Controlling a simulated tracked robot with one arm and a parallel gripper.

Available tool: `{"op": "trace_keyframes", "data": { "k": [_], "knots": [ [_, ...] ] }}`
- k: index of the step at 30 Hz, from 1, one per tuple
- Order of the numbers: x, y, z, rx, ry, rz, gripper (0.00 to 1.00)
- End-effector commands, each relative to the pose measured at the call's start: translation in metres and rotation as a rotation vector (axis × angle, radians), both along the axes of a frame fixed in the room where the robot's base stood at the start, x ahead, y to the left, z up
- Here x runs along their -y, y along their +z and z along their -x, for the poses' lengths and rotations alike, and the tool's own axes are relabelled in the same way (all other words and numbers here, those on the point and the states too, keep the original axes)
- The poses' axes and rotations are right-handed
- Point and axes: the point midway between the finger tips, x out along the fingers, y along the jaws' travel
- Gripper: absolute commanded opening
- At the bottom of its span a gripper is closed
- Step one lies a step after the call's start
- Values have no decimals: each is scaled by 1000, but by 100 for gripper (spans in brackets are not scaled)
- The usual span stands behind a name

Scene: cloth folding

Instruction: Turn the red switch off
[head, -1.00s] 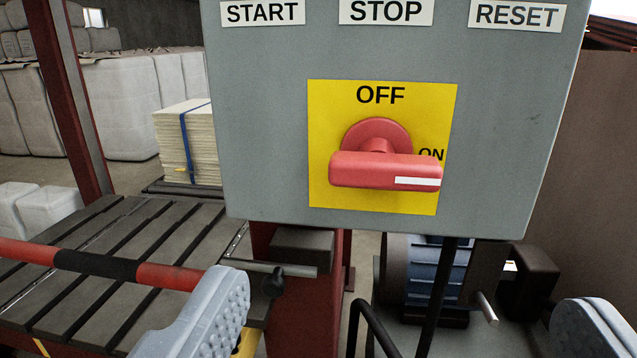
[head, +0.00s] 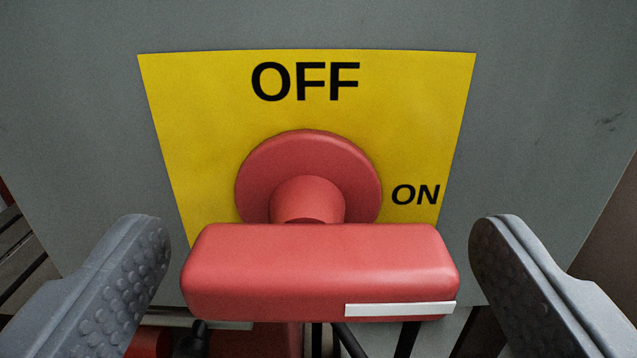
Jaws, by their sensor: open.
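The red switch (head: 318,268) has a round base and a bar-shaped handle lying horizontally. A white mark (head: 400,309) on the handle's right end sits on the side of the ON label (head: 415,195). The OFF label (head: 305,81) is above the switch on the yellow plate (head: 200,110). My gripper (head: 318,240) is open. Its left finger stands just beyond the handle's left end and its right finger just beyond the right end. A narrow gap shows on each side, and I see no contact.
The grey control box (head: 560,90) fills most of the view behind the plate. Below its lower edge are dark bars and a red post, partly hidden by the handle and fingers.

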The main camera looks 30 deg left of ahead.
Motion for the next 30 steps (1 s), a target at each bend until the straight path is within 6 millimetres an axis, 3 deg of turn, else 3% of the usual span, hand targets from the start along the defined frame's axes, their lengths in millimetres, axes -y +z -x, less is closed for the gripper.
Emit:
{"op": "trace_keyframes", "data": {
  "k": [16,17,21,24,30],
  "knots": [
    [-9,2,-12,2,1,-1,84],
    [-9,2,-12,2,1,-1,81],
    [-9,1,-11,2,1,-1,42],
    [-16,1,-11,2,2,0,39],
    [-10,0,-11,11,1,15,39]
  ]
}}
